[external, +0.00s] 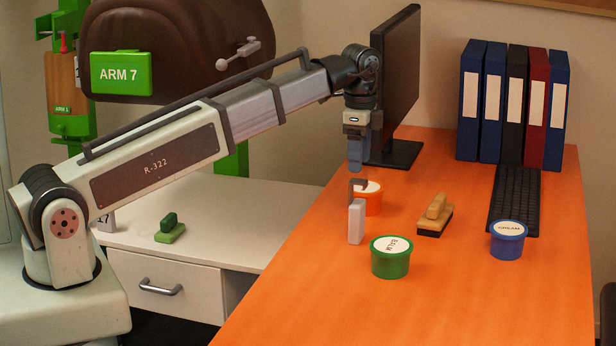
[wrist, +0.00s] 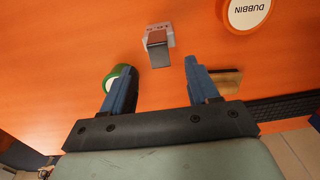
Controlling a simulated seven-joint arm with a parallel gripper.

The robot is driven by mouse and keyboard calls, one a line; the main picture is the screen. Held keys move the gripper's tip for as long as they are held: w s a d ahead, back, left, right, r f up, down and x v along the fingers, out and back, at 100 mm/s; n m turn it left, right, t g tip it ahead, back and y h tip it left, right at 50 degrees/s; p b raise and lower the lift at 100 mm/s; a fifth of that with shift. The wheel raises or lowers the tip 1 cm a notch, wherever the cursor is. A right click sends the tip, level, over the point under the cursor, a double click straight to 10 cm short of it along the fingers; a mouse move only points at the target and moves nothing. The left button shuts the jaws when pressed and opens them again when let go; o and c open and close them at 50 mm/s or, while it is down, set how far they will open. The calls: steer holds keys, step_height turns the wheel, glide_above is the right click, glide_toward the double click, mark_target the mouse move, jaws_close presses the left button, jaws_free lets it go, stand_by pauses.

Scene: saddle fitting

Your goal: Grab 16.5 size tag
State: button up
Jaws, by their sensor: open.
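A white size tag (external: 356,225) stands upright on the orange table in the external view, with a grey-brown hooked piece at its top. My gripper (external: 355,170) is above the tag, fingers pointing down. In the wrist view my gripper (wrist: 156,66) is open and empty, with the tag just beyond the gap between its two blue fingers. A second tag (external: 105,222) reading 17 stands on the white desk, partly hidden by my arm.
Close around the tag are an orange tub (external: 373,203), a green tub (external: 390,263) and a wooden brush (external: 435,215). A blue tub (external: 507,241), keyboard (external: 514,200), monitor (external: 398,80) and several binders (external: 512,105) stand farther right and back. The front table is clear.

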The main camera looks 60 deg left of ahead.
mark_target(364, 182)
steer(key=shift+d+f, duration=0.1)
steer(key=shift+f, duration=3.95)
steer(key=shift+c, duration=0.3)
jaws_close()
